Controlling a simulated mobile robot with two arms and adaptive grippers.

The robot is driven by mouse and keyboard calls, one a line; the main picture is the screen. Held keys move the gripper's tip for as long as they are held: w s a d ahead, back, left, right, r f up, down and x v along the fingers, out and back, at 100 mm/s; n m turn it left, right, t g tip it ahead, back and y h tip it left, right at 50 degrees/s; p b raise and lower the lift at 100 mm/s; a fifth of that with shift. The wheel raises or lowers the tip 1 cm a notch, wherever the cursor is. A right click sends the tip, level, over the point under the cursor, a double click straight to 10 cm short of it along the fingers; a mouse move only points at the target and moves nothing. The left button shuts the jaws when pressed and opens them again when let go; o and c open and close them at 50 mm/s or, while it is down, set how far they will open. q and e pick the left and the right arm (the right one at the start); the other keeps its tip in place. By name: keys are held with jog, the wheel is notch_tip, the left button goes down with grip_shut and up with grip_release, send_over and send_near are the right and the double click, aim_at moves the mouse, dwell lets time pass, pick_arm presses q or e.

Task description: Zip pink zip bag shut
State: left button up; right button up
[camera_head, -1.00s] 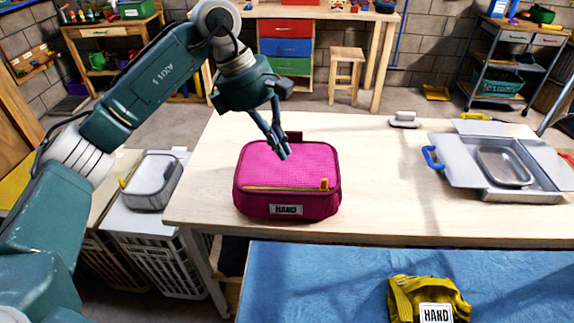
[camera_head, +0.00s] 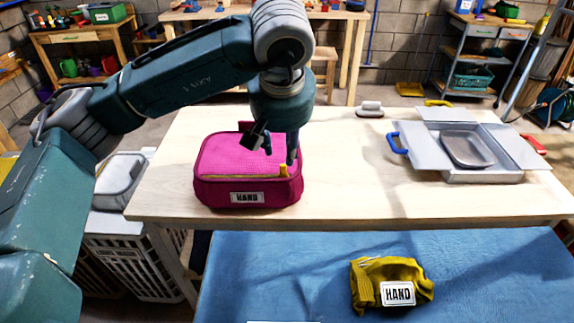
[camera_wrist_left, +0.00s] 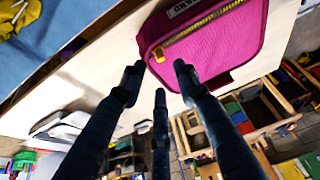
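The pink zip bag (camera_head: 235,160) sits upright on the wooden table, with a white "HAND" label on its front. Its yellow zip runs along the front top edge, and the yellow zip pull (camera_head: 284,170) is at the right end. My left gripper (camera_head: 276,150) is over the bag's right part, with one finger close to the pull. In the left wrist view the bag (camera_wrist_left: 215,45) and pull (camera_wrist_left: 160,55) lie beyond the gripper's spread fingers (camera_wrist_left: 158,85), with nothing seen between them. Whether a finger touches the bag is unclear. My right gripper does not show.
A grey case (camera_head: 484,178) with open flaps and a blue handle stands on the table's right. A small grey-and-white object (camera_head: 370,109) lies at the back edge. A yellow "HAND" cloth item (camera_head: 365,285) lies on the blue surface (camera_head: 300,285) in front. The table's middle is clear.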

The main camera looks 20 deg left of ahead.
aim_at(283, 167)
pick_arm(q)
jog(key=p+x, duration=0.1)
jog(key=x, duration=0.6)
jog(key=shift+f, duration=0.2)
jog(key=shift+w+f, duration=0.25)
jog(key=shift+f, duration=0.3)
